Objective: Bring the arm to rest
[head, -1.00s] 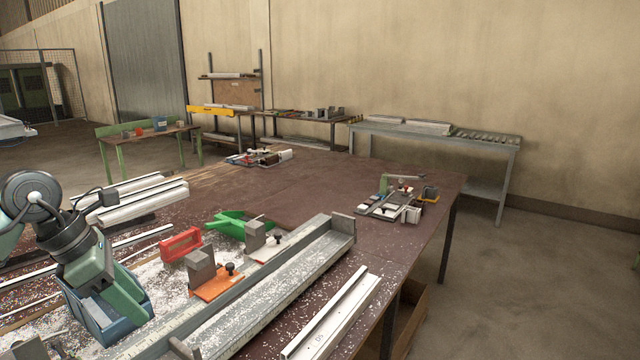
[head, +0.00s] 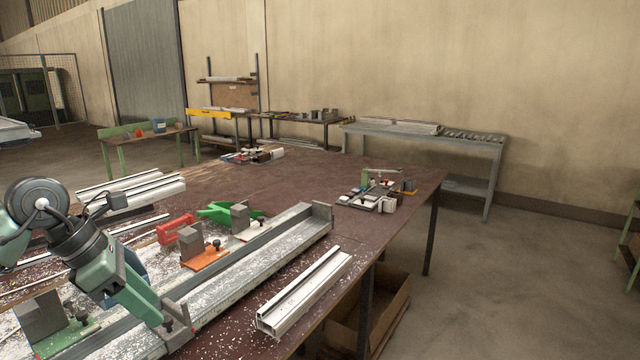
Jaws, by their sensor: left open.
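My left arm comes in from the left. Its gripper (head: 172,322) points down to the right, over the near end of the long metal clamp channel (head: 255,258). The gripper is open, and I see nothing between its fingers. I cannot tell whether the fingertips touch the channel. My right gripper is out of the frame.
The brown bench (head: 300,180) carries an orange clamp block (head: 205,257), a red block (head: 176,229), a green part (head: 222,212) and a white profile (head: 305,290). White chips litter the near left. The bench's middle is clear. A cardboard box (head: 385,310) stands below.

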